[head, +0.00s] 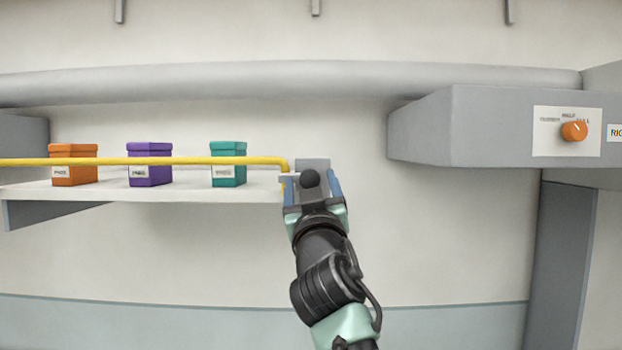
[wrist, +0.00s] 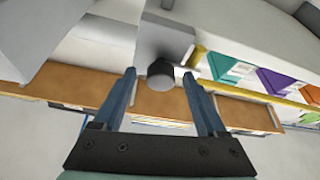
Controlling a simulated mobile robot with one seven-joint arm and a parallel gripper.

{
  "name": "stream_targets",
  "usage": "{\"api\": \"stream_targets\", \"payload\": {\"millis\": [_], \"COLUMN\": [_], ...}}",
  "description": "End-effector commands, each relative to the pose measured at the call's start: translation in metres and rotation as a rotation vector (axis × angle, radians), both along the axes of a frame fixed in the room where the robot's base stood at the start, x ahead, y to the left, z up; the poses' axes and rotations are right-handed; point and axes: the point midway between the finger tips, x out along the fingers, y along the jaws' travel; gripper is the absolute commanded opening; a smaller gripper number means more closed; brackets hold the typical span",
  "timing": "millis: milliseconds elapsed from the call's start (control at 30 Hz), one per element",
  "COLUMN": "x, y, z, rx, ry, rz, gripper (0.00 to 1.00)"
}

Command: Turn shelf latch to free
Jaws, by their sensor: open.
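The shelf latch shows as a grey block (wrist: 165,40) with a short dark round knob (wrist: 161,72) in the wrist view. In the head view its grey plate (head: 313,164) stands at the right end of the white shelf (head: 120,187), by the end of the yellow bar (head: 200,160). My gripper (head: 310,188) is in front of the plate and hides much of the latch there. In the wrist view my gripper (wrist: 160,77) is open, with one blue finger on each side of the knob. Gaps show between fingers and knob; contact is not visible.
Orange (head: 74,164), purple (head: 150,164) and teal (head: 229,164) boxes stand on the shelf behind the yellow bar. A grey housing with an orange dial (head: 574,131) is at the right. The wall between shelf and housing is clear.

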Motion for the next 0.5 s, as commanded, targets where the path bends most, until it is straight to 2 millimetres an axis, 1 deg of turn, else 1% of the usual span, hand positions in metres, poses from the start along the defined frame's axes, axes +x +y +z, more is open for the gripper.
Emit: {"api": "stream_targets", "payload": {"millis": [233,367,400,467,500], "x": [0.0002,0.0002,0.0002,0.0002,0.0002], "y": [0.0004,0.0003,0.0003,0.0002,0.0002], "z": [0.0001,0.0001,0.0000,0.0000,0.0000], "rx": [0.000,0.000,0.000,0.000,0.000], "ry": [-0.001,-0.001,-0.001,-0.001,-0.001], "rz": [0.000,0.000,0.000,0.000,0.000], "gripper": [0.74,0.51,0.44,0.33,0.26]}}
